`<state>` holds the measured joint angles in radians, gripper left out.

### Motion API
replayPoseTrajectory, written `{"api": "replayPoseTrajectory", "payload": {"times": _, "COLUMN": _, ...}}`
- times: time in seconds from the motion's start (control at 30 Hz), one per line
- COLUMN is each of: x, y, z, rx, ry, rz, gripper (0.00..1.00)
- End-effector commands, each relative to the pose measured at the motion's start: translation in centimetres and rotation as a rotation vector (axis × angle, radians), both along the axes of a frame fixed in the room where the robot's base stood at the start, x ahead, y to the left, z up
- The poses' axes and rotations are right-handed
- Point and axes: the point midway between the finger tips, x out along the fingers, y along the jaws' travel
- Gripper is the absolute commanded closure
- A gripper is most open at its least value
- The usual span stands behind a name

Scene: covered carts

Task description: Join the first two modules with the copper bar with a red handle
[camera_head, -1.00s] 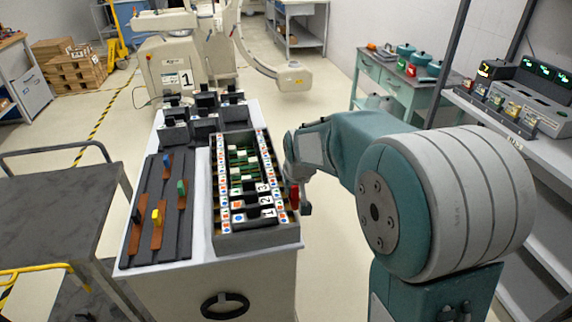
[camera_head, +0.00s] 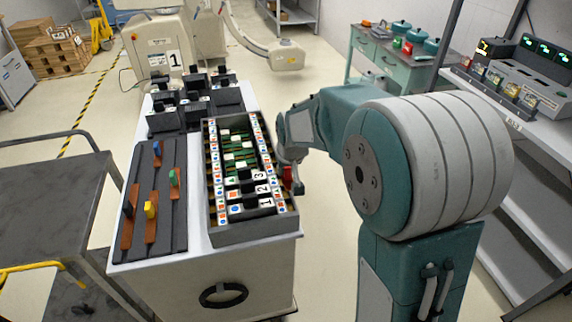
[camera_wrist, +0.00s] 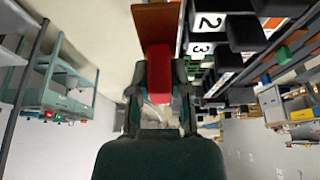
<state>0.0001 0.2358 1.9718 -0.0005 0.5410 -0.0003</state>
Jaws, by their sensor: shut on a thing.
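The copper bar (camera_wrist: 155,25) with a red handle (camera_wrist: 158,72) is in my gripper (camera_wrist: 160,88), which is shut on the handle. In the head view the red handle (camera_head: 287,173) shows just at the right edge of the open box of modules (camera_head: 262,235). The bar itself is hardly visible there. Modules labelled 1 (camera_head: 266,202), 2 (camera_head: 262,188) and 3 (camera_head: 260,175) sit in a row from the near end of the box. In the wrist view labels 2 (camera_wrist: 207,22) and 3 (camera_wrist: 201,48) lie right of the bar. Contact with the box cannot be told.
A dark rack (camera_head: 176,240) left of the box holds bars with blue, green, yellow and black handles. Black blocks (camera_head: 163,122) stand behind on the white cart (camera_head: 200,280). A grey cart (camera_head: 50,205) stands left; shelving with instruments (camera_head: 515,95) stands right.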

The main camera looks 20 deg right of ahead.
Motion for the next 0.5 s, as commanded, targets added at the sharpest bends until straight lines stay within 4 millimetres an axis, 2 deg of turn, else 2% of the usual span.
{"api": "replayPoseTrajectory", "payload": {"times": 0.5, "x": 0.0, "y": 0.0, "z": -3.2, "rx": -0.001, "ry": 0.001, "rz": -0.001, "gripper": 1.00}}
